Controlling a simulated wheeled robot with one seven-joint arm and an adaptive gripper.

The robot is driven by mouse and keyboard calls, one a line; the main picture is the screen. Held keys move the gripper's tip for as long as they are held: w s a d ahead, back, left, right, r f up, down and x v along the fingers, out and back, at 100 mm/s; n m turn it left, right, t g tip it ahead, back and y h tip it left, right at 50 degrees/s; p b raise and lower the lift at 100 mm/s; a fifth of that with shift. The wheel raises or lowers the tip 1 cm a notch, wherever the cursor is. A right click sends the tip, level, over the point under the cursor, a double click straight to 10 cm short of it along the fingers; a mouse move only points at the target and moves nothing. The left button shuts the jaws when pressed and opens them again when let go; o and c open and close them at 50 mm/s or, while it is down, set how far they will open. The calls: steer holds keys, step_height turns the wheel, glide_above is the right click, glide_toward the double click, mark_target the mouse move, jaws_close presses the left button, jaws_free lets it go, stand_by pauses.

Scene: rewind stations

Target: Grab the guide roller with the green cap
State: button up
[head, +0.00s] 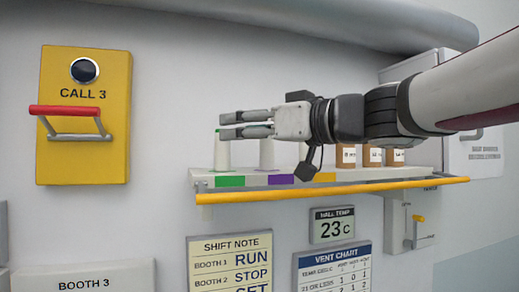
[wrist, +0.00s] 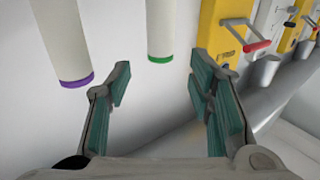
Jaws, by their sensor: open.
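The guide roller with the green cap (wrist: 160,28) is a white cylinder, seen in the wrist view ahead of the gap between my fingers. In the head view the white roller (head: 222,155) stands at the left end of the shelf, its top partly covered by my fingers. My gripper (head: 222,125) is open and empty, pointing left at the height of the roller's top. In the wrist view its two fingers (wrist: 162,82) are spread apart. A similar roller with a purple cap (wrist: 68,45) stands to the left there; in the head view its top is hidden behind my gripper.
The shelf (head: 205,181) carries green, purple and yellow labels, with a yellow rail (head: 330,190) along its front. Several brown jars (head: 372,157) stand at its right. A yellow call box (head: 85,160) with a red handle (head: 65,110) is on the wall at left.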

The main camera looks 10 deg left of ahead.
mark_target(223, 150)
steer(key=shift+p+x, duration=0.3)
steer(key=shift+x, duration=2.6)
steer(key=shift+f, duration=0.1)
steer(key=shift+c, duration=0.6)
jaws_close()
